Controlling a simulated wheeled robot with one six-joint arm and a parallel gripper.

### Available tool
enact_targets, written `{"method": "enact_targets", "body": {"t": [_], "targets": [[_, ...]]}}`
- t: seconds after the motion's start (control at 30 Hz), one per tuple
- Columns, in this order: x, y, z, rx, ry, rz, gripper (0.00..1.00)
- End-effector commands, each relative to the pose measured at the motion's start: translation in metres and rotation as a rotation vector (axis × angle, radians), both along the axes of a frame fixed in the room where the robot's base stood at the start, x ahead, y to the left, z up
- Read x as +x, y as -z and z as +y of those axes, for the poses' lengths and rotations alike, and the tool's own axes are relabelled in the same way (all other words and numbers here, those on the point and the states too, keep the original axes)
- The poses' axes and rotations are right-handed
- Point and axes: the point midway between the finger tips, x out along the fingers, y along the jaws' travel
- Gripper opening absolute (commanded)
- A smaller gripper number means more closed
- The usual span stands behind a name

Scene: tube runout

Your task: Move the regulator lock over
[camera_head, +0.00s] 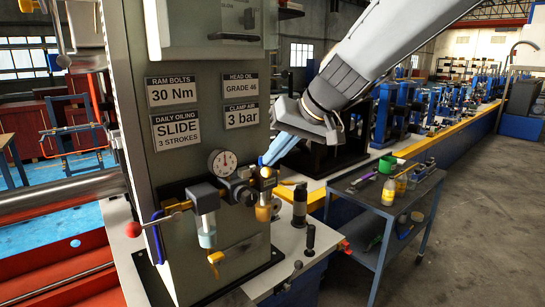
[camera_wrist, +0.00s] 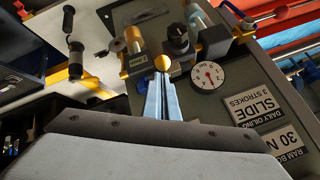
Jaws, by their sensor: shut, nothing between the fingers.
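My gripper (camera_head: 268,158) is shut, its two pale blue fingers together and empty. In the wrist view its fingertips (camera_wrist: 163,78) end at a small yellow ball knob (camera_wrist: 164,62), which looks like the regulator lock. The knob (camera_head: 266,172) sits at the right end of the regulator assembly on the grey press column (camera_head: 200,150). The fingertips are at or very near the knob; I cannot tell whether they touch. A black regulator knob (camera_head: 245,194) and a round pressure gauge (camera_head: 221,162) are just left of it in the head view.
A red-balled lever (camera_head: 134,229) juts out at left. Dark upright handles (camera_head: 300,205) stand on the white bench at right. A cart (camera_head: 390,205) with bottles stands further right, beside open floor.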

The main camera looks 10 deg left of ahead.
Motion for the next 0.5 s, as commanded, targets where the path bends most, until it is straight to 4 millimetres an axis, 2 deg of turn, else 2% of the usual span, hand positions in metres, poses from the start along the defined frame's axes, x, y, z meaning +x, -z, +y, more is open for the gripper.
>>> {"method": "enact_targets", "body": {"t": [0.2, 0.5], "targets": [[-0.002, 0.013, -0.0051, 0.0, 0.0, -0.001, 0.0], [-0.0043, 0.014, -0.0066, -0.001, 0.0, 0.003, 0.0]]}}
